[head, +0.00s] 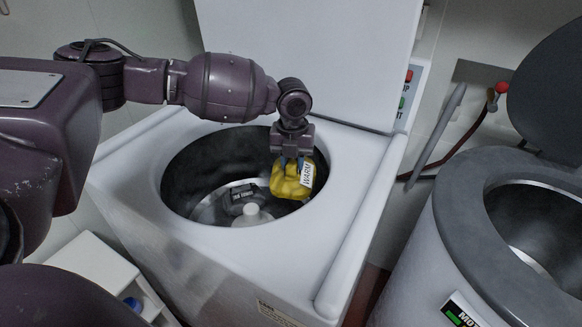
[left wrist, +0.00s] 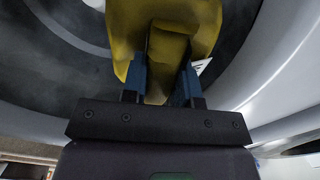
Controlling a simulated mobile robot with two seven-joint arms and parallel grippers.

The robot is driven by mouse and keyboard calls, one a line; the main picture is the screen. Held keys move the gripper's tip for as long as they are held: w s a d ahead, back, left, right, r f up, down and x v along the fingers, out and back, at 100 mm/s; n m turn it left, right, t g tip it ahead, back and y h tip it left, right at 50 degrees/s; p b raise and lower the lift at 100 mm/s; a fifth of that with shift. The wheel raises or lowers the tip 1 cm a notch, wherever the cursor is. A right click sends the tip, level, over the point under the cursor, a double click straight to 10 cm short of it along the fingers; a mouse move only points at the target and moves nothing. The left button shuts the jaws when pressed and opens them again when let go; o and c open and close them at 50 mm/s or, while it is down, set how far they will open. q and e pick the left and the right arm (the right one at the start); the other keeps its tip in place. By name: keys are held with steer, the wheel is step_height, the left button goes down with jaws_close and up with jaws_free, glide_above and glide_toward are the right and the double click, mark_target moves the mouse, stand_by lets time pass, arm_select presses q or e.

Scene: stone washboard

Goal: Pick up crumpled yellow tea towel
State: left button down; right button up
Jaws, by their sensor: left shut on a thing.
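The crumpled yellow tea towel (head: 285,181) hangs from my left gripper (head: 292,162) at the right side of the washer's round opening. A white label reading "WARM" shows on the towel's right side. My left gripper is shut on the towel, with its fingers pointing down. In the left wrist view the yellow towel (left wrist: 165,30) is bunched between the two blue fingers of my gripper (left wrist: 163,80). The towel's lower side is hidden there. My right gripper is not in view.
The open white washer (head: 215,240) has a dark drum with a dark labelled item (head: 243,207) and a pale centre post (head: 252,216) inside. Its lid (head: 310,55) stands raised behind. A second round-topped machine (head: 450,215) stands at right. A white shelf (head: 95,262) is at lower left.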

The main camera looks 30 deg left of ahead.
arm_select(q)
step_height(320, 180, up, 27)
steer(key=s+t+p, duration=0.1)
steer(key=t+p, duration=0.1)
steer(key=p, duration=1)
steer(key=shift+r+t, duration=0.2)
steer(key=shift+t, duration=0.2)
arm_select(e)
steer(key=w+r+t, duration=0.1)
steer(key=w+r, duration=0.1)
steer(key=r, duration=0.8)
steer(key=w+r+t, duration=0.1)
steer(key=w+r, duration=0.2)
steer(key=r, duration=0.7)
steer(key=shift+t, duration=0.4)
arm_select(q)
steer(key=shift+f, duration=0.1)
